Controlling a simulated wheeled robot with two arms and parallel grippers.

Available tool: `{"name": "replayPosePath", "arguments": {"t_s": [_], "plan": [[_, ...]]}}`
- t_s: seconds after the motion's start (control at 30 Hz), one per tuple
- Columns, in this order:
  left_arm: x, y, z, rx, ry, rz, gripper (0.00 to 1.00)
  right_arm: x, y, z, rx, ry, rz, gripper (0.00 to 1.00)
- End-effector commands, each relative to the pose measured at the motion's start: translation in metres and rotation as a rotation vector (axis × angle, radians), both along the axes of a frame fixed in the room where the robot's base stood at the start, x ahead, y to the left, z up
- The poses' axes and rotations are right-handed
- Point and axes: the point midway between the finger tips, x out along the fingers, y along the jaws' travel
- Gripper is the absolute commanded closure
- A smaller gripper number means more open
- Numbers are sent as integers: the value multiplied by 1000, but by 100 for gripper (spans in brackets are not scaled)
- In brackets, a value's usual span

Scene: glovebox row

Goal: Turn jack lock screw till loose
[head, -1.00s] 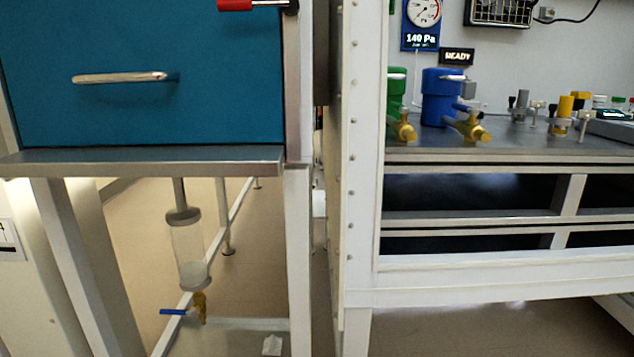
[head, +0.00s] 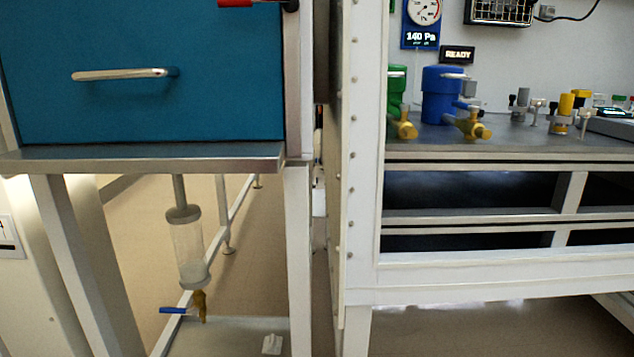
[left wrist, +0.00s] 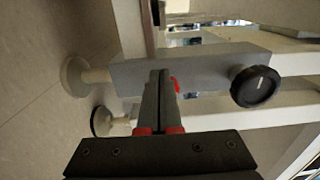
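A round black knob (left wrist: 255,87) with a white mark on its face sits on the side of a grey leg or beam (left wrist: 205,70) in the left wrist view. It looks like the jack lock screw, but I cannot be sure. My left gripper (left wrist: 161,76) is in front of the same beam, left of the knob and apart from it. Its fingers are together with nothing visible between them. A pale round foot (left wrist: 75,76) is at the beam's left end. My right gripper is not in view.
In the head view, a blue cabinet (head: 140,110) with a bar handle stands left, over a clear cylinder (head: 188,245) with a blue-handled valve (head: 175,310). A white frame (head: 470,285) stands right, carrying blue and green canisters. A narrow gap separates them.

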Motion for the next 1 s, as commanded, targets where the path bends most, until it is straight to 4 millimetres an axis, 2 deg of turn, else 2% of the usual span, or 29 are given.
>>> {"name": "replayPosePath", "arguments": {"t_s": [0.03,0.53,0.87,1.0], "plan": [[0,-8,0,-4,0,-15,100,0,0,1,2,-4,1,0],[0,-8,1,-5,-2,-16,100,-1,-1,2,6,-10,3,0],[0,1,-3,-5,-2,-12,100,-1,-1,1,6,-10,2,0],[-8,2,-2,-3,-1,-9,100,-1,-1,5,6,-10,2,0]]}}
